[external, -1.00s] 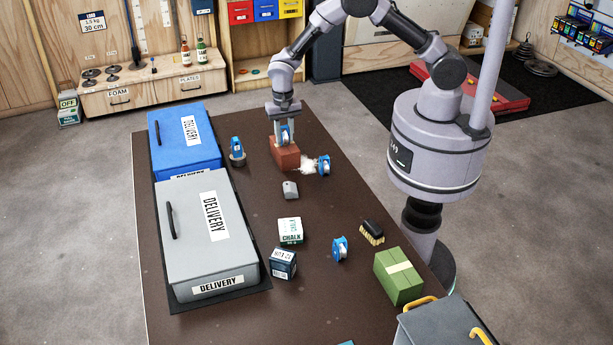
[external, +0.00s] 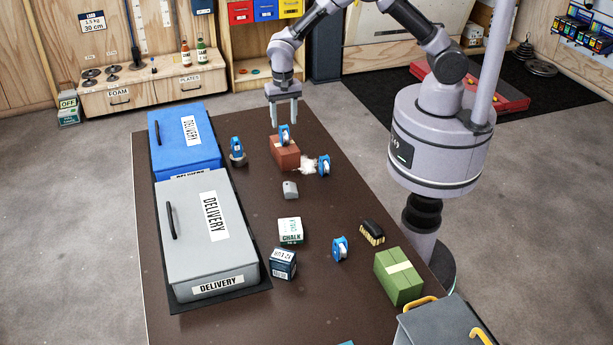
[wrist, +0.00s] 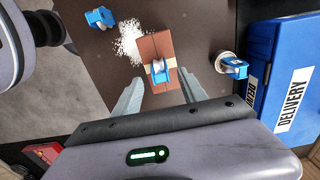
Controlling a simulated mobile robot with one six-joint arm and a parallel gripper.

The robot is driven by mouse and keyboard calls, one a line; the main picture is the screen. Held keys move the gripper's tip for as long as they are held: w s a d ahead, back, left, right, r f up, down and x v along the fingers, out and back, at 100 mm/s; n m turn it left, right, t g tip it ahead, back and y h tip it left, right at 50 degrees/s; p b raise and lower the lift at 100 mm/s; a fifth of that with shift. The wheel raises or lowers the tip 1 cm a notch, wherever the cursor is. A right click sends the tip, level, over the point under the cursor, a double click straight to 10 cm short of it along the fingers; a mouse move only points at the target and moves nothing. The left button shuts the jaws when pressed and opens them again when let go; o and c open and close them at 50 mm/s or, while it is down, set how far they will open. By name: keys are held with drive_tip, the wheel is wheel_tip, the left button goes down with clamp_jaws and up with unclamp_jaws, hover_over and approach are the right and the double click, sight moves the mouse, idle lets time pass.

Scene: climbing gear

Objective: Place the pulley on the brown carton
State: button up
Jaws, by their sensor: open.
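A blue pulley (external: 284,134) with a pale wheel stands on top of the brown carton (external: 287,158). In the wrist view the pulley (wrist: 159,72) sits over the tape strip of the brown carton (wrist: 158,46). My gripper (external: 284,110) is open and empty just above the pulley, its two fingers apart. In the wrist view the fingers of my gripper (wrist: 177,88) spread on either side below the carton and do not touch the pulley.
Other blue pulleys stand at the carton's right (external: 323,166), its left (external: 237,150) on a round base, and nearer the front (external: 340,248). White powder (external: 306,166) lies beside the carton. Two delivery boxes (external: 235,258) (external: 208,160) line the left. A green carton (external: 399,277) stands front right.

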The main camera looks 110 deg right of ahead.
sight(284, 127)
wheel_tip(284, 127, up, 5)
drive_tip(key=shift+r+p, duration=0.15)
drive_tip(key=shift+p, duration=0.3)
drive_tip(key=s+a+r+n+t, duration=0.2)
drive_tip(key=s+a+r+n, duration=0.15)
drive_tip(key=a+r, duration=0.45)
drive_tip(key=s+a+r+n+t, duration=0.1)
drive_tip(key=s+a+r+n, duration=0.3)
drive_tip(key=r, duration=0.6)
drive_tip(key=s+a+r+n+t+y, duration=0.1)
drive_tip(key=s+a+n, duration=0.2)
drive_tip(key=s+a, duration=0.2)
drive_tip(key=s+a+r+n+t+y, duration=0.1)
drive_tip(key=s+a+r+n, duration=0.1)
drive_tip(key=s+a, duration=0.4)
drive_tip(key=s+n, duration=0.1)
drive_tip(key=s, duration=0.4)
drive_tip(key=shift+s+a+t, duration=0.15)
drive_tip(key=shift+a+t, duration=0.05)
drive_tip(key=shift+t, duration=0.2)
